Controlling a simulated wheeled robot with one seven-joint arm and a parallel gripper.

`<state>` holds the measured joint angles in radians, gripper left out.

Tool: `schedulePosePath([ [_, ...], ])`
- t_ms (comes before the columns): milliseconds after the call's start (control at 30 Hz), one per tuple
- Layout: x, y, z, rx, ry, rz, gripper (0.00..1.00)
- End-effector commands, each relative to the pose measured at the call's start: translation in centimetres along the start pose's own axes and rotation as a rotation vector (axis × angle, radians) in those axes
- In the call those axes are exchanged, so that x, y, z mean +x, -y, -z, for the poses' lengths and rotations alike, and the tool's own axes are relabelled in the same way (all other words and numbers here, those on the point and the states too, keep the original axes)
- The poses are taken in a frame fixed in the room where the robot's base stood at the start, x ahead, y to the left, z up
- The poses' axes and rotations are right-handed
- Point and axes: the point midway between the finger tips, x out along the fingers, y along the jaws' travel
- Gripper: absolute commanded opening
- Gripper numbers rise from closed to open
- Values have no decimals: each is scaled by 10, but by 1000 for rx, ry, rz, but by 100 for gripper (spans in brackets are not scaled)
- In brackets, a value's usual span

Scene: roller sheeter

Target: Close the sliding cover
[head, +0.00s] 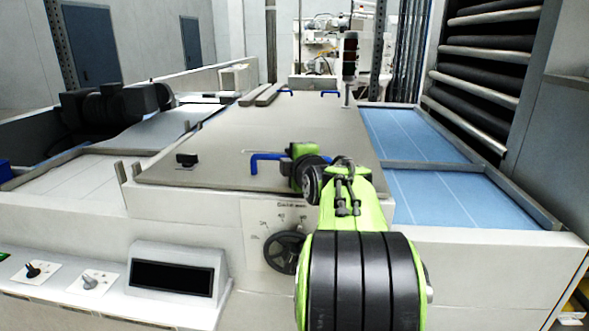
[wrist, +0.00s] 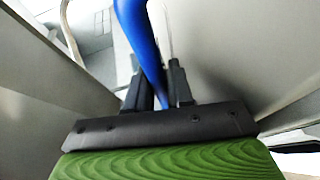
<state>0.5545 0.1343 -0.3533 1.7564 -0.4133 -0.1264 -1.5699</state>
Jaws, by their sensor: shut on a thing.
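The sliding cover (head: 222,140) is a wide flat grey panel on top of the machine in the head view. A blue handle (head: 265,157) stands near its front edge. Two more blue handles show at its far edge. My gripper (head: 300,160) is at the front blue handle, and my green and black arm hides part of it. In the wrist view the blue handle (wrist: 138,35) runs down between the two dark fingers of my gripper (wrist: 155,85), which are shut on it. To the right of the cover, a blue bed (head: 425,140) lies uncovered.
A round black handwheel (head: 284,252) is on the front panel below the cover. A small black display (head: 172,278) and knobs sit at the lower left. Dark rollers (head: 480,60) are stacked at the right. A black latch (head: 187,160) sits on the cover's left front.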

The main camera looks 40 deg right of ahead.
Motion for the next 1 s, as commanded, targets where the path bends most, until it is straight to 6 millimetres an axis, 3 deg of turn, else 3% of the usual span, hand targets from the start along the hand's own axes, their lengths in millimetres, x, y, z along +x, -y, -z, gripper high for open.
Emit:
schedulePosePath([
  [600,-8,5,4,2,-1,12,0],
  [633,-8,5,4,2,-1,12,26],
  [733,-8,4,4,2,-2,10,41],
  [1000,-9,2,4,0,0,4,42],
])
